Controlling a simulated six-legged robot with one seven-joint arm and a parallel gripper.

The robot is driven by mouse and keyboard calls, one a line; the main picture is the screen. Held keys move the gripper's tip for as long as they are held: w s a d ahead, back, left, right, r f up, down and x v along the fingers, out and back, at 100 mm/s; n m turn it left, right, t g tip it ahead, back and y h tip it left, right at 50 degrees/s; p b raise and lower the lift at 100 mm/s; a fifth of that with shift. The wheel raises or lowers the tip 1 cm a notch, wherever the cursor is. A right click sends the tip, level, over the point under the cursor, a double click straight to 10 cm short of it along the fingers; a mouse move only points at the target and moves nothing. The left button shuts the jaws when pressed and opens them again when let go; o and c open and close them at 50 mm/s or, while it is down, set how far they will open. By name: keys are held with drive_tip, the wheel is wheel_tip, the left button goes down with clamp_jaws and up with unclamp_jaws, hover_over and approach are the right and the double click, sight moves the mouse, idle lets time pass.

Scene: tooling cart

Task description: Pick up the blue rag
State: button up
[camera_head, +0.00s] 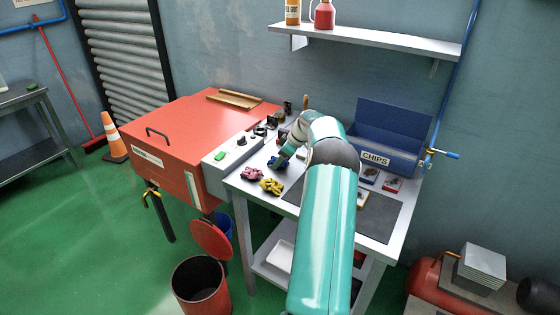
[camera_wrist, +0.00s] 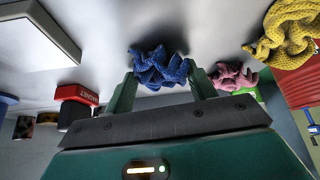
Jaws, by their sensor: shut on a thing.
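The blue rag (camera_wrist: 160,68) is a crumpled knitted cloth between the two green fingers of my gripper (camera_wrist: 163,82) in the wrist view. My gripper is shut on it. In the head view the blue rag (camera_head: 278,163) shows as a small dark blue patch at the tip of my gripper (camera_head: 282,158), over the left part of the cart top. My teal arm hides part of the cart behind it. I cannot tell whether the rag still touches the cart top.
A pink rag (camera_head: 251,174) and a yellow rag (camera_head: 272,186) lie at the cart's left front. A blue bin marked CHIPS (camera_head: 398,160) stands at the back right. A red magnet block (camera_wrist: 76,94) shows in the wrist view. A red cabinet (camera_head: 160,140) adjoins the cart's left.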

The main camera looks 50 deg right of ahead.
drive_tip(key=shift+r, duration=0.6)
drive_tip(key=s+a+r, duration=0.2)
drive_tip(key=s+r, duration=0.2)
drive_tip(key=r, duration=0.3)
drive_tip(key=shift+s+r, duration=0.15)
drive_tip(key=shift+r, duration=0.05)
drive_tip(key=s+a+r, duration=0.1)
drive_tip(key=s, duration=0.1)
drive_tip(key=s+a+r, duration=0.1)
drive_tip(key=s+r, duration=0.1)
drive_tip(key=s, duration=0.1)
drive_tip(key=s+a+r, duration=0.1)
drive_tip(key=s+a, duration=0.1)
drive_tip(key=s, duration=0.1)
drive_tip(key=shift+s+r, duration=0.15)
drive_tip(key=shift+s, duration=0.05)
drive_tip(key=shift+o, duration=0.7)
drive_tip(key=shift+c, duration=0.4)
